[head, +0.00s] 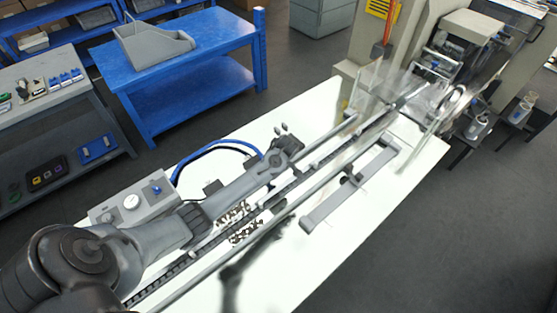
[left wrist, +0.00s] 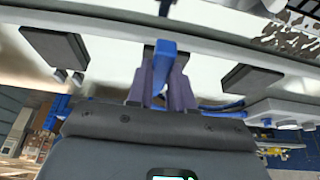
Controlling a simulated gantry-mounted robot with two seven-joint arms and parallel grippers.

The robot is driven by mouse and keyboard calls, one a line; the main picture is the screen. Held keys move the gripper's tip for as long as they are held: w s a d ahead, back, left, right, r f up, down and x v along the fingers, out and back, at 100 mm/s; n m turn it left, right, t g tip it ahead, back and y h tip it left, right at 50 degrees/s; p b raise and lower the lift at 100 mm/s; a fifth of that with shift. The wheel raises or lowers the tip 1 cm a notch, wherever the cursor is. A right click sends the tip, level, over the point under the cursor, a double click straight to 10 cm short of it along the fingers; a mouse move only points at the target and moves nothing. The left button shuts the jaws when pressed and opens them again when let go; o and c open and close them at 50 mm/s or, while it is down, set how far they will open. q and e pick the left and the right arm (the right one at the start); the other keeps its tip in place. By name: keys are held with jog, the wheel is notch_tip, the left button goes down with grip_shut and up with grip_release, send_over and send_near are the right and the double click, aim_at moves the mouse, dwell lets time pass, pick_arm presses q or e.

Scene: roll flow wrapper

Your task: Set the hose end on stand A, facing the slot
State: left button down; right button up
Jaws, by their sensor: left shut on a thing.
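My left gripper (head: 281,155) reaches in from the lower left over the white table, beside the long conveyor track. It is shut on the blue hose end (left wrist: 163,62), which stands up between the fingers in the left wrist view. The blue hose (head: 208,147) arcs from a grey control box (head: 128,206) to the gripper. Two dark blocks, possibly stands, flank the gripper in the left wrist view: one at left (left wrist: 58,46) and one at right (left wrist: 248,80). No letter is readable on either, so I cannot tell which is stand A. My right gripper is not in view.
The conveyor track (head: 178,272) runs diagonally with rails toward the wrapper machine (head: 465,60). A grey bracket bar (head: 322,210) lies beyond the rails. Dark scraps (head: 245,232) lie near the track. A blue table (head: 190,55) with a grey bin stands behind.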

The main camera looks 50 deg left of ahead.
pick_arm(q)
jog(key=s+p, duration=0.1)
jog(key=s, duration=0.1)
jog(key=s+a+p, duration=0.1)
jog(key=p, duration=0.1)
jog(key=s+a+p, duration=0.1)
jog(key=s+p, duration=0.1)
jog(key=shift+s+r, duration=0.2)
jog(key=shift+s, duration=0.1)
jog(key=shift+s+a+f+p, duration=0.1)
jog(key=shift+s+a+p, duration=0.85)
jog(key=shift+s+p, duration=1.1)
jog(key=shift+s+a+r+p, duration=0.1)
jog(key=shift+s+a+p, duration=1)
jog(key=shift+s, duration=1.7)
jog(key=shift+s+a+f+p, duration=0.1)
jog(key=shift+s+a+p, duration=0.75)
jog(key=shift+s+p, duration=1.25)
jog(key=shift+s+a+f, duration=0.1)
jog(key=shift+s+a, duration=0.05)
jog(key=shift+s, duration=0.35)
jog(key=shift+s+a, duration=0.15)
jog(key=shift+s, duration=0.3)
